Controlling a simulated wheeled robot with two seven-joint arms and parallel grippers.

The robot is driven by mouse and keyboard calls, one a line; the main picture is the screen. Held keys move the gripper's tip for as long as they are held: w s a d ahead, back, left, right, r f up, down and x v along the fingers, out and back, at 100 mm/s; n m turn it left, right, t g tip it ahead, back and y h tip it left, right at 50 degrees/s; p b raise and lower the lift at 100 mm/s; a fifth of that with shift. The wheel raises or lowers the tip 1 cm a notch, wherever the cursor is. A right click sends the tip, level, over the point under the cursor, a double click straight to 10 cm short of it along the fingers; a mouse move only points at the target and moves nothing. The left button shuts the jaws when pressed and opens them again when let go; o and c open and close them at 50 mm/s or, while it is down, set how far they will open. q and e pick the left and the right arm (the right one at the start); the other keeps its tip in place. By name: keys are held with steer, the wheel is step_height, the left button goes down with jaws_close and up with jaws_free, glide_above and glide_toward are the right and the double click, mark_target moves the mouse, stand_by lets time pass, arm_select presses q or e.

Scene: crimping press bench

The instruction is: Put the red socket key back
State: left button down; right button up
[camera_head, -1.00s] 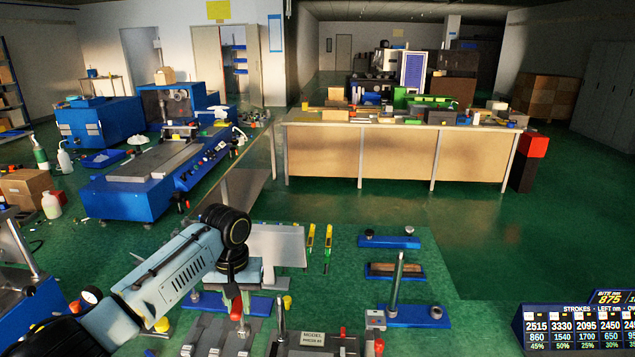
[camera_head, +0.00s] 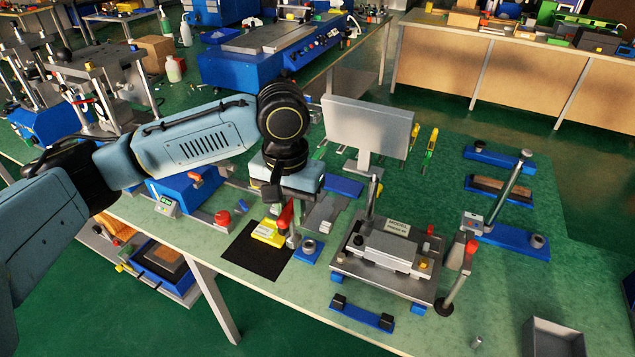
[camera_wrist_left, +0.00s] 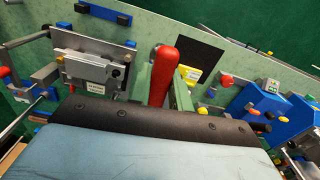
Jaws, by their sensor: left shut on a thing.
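The socket key's red handle (camera_head: 286,214) is upright below my left wrist, over the bench. My left gripper (camera_head: 289,222) is shut on it. In the left wrist view the red handle (camera_wrist_left: 163,72) stands between the two greenish fingers of the gripper (camera_wrist_left: 162,85). A small blue block with a metal ring (camera_head: 307,248) sits just right of and below the key in the head view. Whether the key's lower end touches anything is unclear. My right gripper is not in view.
A black mat (camera_head: 252,268) with a yellow block (camera_head: 268,233) lies beside the key. A grey monitor (camera_head: 368,128) stands behind.

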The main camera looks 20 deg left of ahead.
arm_select(q)
steer(key=w+a+f+b, duration=0.3)
steer(key=w+a+f, duration=0.2)
steer(key=a+f, duration=0.3)
steer(key=shift+m, duration=0.5)
steer(key=f, duration=0.3)
steer(key=f+b, duration=0.1)
steer(key=f, duration=0.3)
steer(key=a+f, duration=0.1)
steer(key=f, duration=0.2)
steer(key=shift+s+f+b, duration=0.1)
steer(key=shift+f+b, duration=0.1)
steer(key=shift+b, duration=0.2)
steer(key=shift+d, duration=0.1)
steer(key=shift+f, duration=0.1)
steer(key=c, duration=1.3)
jaws_free()
